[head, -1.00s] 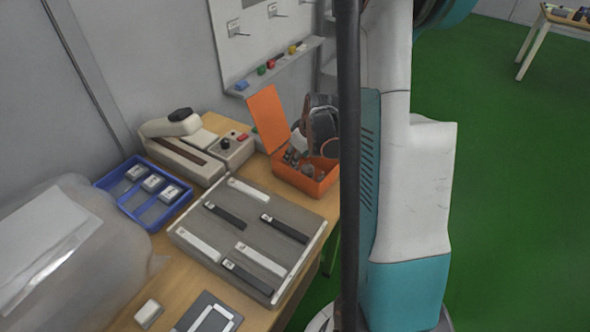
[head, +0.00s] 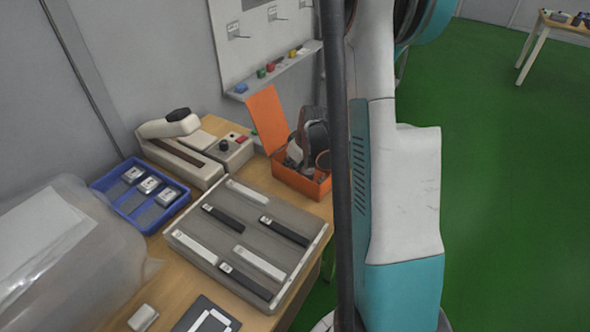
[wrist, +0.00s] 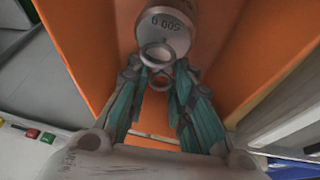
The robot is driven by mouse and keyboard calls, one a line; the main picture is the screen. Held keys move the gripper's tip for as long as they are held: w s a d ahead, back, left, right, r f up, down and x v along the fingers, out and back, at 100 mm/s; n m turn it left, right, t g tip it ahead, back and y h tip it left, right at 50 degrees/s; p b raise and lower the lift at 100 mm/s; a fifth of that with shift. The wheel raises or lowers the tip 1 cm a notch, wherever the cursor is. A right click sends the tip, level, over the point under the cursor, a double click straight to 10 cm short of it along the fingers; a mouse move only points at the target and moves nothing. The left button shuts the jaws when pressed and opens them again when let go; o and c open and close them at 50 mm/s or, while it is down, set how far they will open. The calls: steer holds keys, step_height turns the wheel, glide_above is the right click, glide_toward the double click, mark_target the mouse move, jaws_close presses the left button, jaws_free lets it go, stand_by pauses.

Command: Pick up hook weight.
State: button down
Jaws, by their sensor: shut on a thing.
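A grey metal hook weight marked "500 g" (wrist: 172,30) shows at the top middle of the wrist view, with a ring on its near end. My gripper (wrist: 160,76) has its teal fingers closed in on this ring, shut on the hook weight. Orange box walls stand on both sides of it. In the head view, my gripper (head: 315,138) is over and partly inside the open orange box (head: 298,185), partly hidden behind a dark pole. Other grey weights (head: 293,157) show in the box, but the held one cannot be made out there.
The box's raised orange lid (head: 267,120) stands at its left. A grey tray (head: 222,245) with black and white bars lies in front. A blue tray (head: 165,216) and a beige device (head: 182,160) are to the left. A wall ledge (head: 275,72) is behind.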

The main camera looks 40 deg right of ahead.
step_height(320, 180, up, 20)
steer(key=p, duration=0.7)
stand_by(0.5)
